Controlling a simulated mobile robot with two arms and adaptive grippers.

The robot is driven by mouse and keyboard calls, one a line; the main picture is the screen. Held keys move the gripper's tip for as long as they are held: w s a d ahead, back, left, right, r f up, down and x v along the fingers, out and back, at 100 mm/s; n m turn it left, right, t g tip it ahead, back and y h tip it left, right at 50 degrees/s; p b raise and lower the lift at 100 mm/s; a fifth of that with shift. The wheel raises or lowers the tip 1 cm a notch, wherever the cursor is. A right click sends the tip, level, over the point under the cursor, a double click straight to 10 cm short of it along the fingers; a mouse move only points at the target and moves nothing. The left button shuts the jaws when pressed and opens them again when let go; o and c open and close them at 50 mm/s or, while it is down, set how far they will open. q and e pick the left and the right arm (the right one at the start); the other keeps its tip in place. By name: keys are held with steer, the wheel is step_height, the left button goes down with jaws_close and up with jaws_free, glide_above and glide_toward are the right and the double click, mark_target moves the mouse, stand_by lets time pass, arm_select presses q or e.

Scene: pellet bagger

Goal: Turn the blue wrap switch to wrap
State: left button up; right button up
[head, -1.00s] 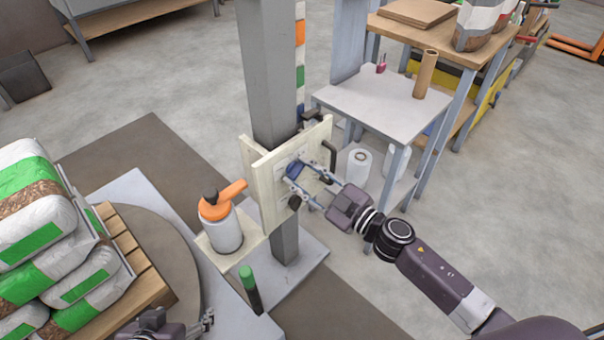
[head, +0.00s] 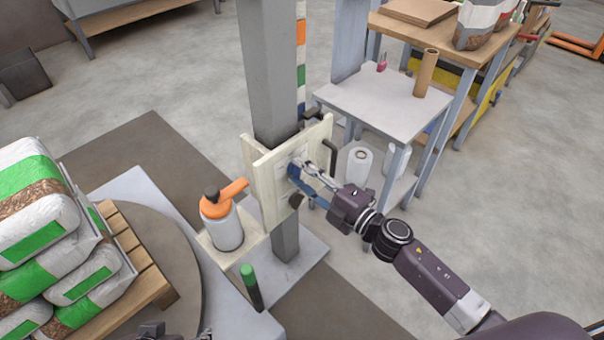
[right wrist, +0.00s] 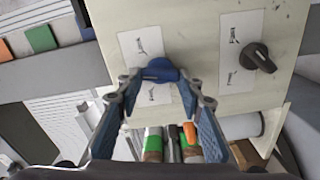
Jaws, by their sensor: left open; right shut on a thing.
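The blue wrap switch (right wrist: 160,70) is a rotary knob on the cream control panel (right wrist: 200,35), between two small printed marks on a white label. Its handle lies roughly sideways in the right wrist view. My right gripper (right wrist: 160,85) is shut on it, one finger at each side. In the head view the switch (head: 294,170) is partly covered by the fingers of my right gripper (head: 300,168). My left gripper (head: 180,333) is barely in view at the bottom edge, open and away from the panel.
A black knob (right wrist: 260,57) sits to the right on the same panel. The panel is on a grey post (head: 268,70). A white bottle with an orange top (head: 224,225) stands left of it. A grey table (head: 385,98) stands behind; stacked bags (head: 35,220) lie left.

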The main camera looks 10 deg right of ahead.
steer(key=shift+f+n, duration=0.1)
steer(key=shift+n, duration=0.7)
arm_select(q)
steer(key=shift+w+d+r+t, duration=0.2)
steer(key=shift+w+r+t, duration=0.05)
steer(key=shift+w, duration=0.3)
steer(key=shift+w+d+r+t, duration=0.15)
steer(key=shift+w+r+t, duration=0.1)
steer(key=shift+w, duration=0.25)
arm_select(e)
steer(key=shift+n, duration=0.5)
arm_select(q)
steer(key=shift+f, duration=0.1)
arm_select(e)
steer(key=o, duration=1.2)
steer(key=shift+c, duration=0.2)
arm_select(q)
steer(key=shift+s+f, duration=0.15)
steer(key=shift+s, duration=0.1)
steer(key=shift+a, duration=0.1)
steer(key=shift+w, duration=0.1)
arm_select(e)
steer(key=v, duration=1.2)
steer(key=shift+f, duration=0.1)
